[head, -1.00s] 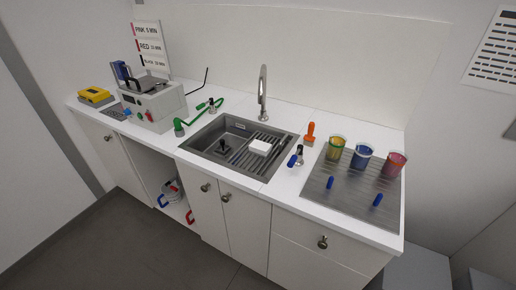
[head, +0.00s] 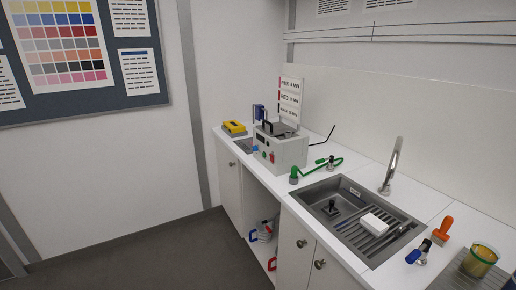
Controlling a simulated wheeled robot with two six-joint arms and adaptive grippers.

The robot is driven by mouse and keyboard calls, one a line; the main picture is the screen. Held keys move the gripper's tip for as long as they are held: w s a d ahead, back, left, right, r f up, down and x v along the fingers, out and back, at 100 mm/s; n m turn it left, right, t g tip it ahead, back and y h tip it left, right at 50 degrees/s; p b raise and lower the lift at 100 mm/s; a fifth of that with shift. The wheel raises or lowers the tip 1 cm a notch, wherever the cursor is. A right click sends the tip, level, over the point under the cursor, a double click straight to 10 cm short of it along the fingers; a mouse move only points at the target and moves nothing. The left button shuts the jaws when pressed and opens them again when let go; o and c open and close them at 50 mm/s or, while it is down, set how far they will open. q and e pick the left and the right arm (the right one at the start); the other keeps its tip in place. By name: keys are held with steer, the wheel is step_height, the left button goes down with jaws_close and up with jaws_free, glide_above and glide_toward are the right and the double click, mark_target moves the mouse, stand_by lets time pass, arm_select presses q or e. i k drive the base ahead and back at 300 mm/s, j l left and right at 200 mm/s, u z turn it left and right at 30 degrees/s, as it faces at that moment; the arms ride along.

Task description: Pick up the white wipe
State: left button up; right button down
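A white block-like thing (head: 375,223), which looks like the white wipe, lies on the ribbed drainer side of the grey sink (head: 327,189). It is the only such white piece that I see, and nothing touches it from above. Neither of my grippers shows in the head view.
The tap (head: 391,165) rises behind the sink. A green hose (head: 318,168) and a grey machine (head: 281,147) stand left of it. An orange-handled tool (head: 442,231), a blue-tipped tool (head: 419,253) and a yellow jar (head: 479,260) are on the right. The floor in front is clear.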

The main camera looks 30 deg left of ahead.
mark_target(376, 227)
steer(key=i+j, duration=0.1)
steer(key=j, duration=0.2)
steer(key=i+j+z, duration=0.15)
steer(key=j, duration=0.2)
steer(key=i+j, duration=0.1)
steer(key=j, duration=0.2)
steer(key=i+j+z, duration=0.1)
steer(key=j, duration=0.25)
